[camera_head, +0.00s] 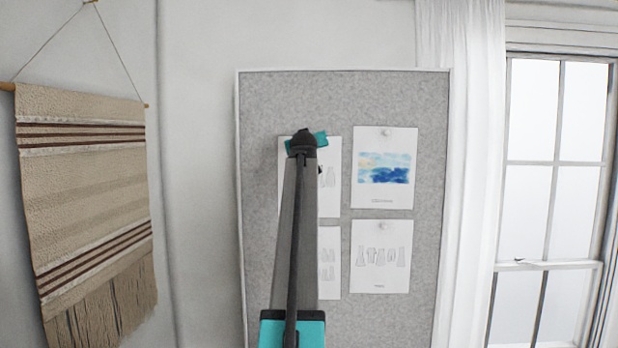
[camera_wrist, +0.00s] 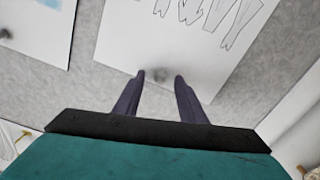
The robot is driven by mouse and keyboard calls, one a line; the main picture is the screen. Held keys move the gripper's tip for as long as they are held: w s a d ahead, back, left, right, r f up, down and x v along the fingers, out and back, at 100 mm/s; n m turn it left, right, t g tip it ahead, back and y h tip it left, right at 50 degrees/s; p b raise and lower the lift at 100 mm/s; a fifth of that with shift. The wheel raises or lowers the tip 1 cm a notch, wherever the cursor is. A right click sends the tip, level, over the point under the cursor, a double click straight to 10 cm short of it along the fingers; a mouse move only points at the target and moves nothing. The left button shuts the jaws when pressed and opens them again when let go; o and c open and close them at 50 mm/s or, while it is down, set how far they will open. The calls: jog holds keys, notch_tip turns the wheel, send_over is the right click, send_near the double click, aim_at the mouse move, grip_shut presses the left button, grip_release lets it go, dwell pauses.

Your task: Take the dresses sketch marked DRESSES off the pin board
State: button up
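My gripper (camera_head: 306,143) is in front of the upper-left sheet (camera_head: 330,185) on the pin board in the head view, and my arm hides much of that sheet. In the wrist view, my gripper (camera_wrist: 160,76) is open, with a finger on each side of a grey pin (camera_wrist: 160,73) at that sheet's top edge. Line drawings of garments show on the sheet (camera_wrist: 165,45). The lower-right sheet (camera_head: 381,280) shows a row of dress-like outlines. The lower-left sheet (camera_head: 329,285) is partly hidden by my arm. The captions are too small to read, so I cannot tell which says DRESSES.
The grey pin board (camera_head: 345,95) has a white frame. A blue watercolour sheet (camera_head: 384,195) hangs at the upper right. A white curtain (camera_head: 462,150) and window (camera_head: 555,170) are to the right. A fringed wall hanging (camera_head: 85,200) is on the left.

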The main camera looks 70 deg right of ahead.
dwell(0.3)
grip_shut()
